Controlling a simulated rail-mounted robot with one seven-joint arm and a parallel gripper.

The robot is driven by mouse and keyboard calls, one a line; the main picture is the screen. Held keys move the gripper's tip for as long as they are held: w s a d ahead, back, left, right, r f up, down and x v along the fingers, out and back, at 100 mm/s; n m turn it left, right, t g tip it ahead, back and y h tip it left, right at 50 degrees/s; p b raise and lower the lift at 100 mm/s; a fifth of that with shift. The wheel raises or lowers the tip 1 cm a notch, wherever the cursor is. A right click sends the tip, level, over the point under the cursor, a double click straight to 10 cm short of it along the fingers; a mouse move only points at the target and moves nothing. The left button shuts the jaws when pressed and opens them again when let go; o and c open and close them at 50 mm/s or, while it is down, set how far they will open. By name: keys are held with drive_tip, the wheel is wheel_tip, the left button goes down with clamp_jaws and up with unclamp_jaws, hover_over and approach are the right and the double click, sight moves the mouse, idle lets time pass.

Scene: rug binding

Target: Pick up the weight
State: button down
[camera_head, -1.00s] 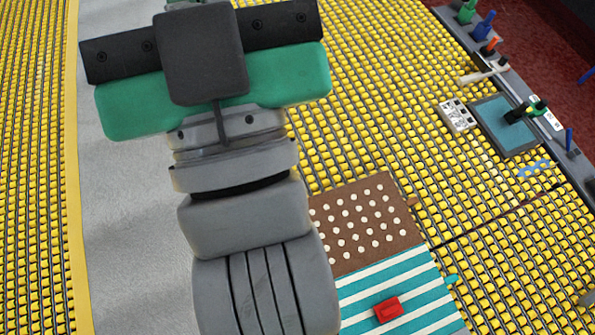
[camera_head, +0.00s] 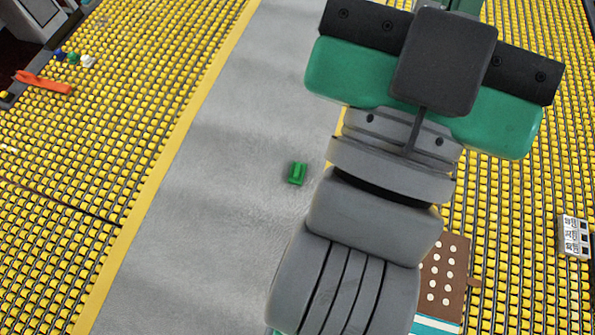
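A small green block (camera_head: 298,173) lies on the grey strip of floor, just left of my arm. It may be the weight; I cannot tell for sure. My gripper (camera_head: 432,85) shows from above and behind as a wide green and black crossbar with a dark square block on it. Its fingers are hidden, so I cannot see whether it is open or holding anything. It is beyond the green block and to its right, apart from it.
Yellow roller beds flank the grey strip (camera_head: 215,150). A brown dotted rug (camera_head: 445,285) lies on the right bed, partly behind my arm. A white card (camera_head: 575,237) lies farther right. An orange tool (camera_head: 43,82) and several small coloured pieces sit at upper left.

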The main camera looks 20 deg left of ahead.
idle(0.4)
drive_tip(key=c, duration=0.5)
unclamp_jaws()
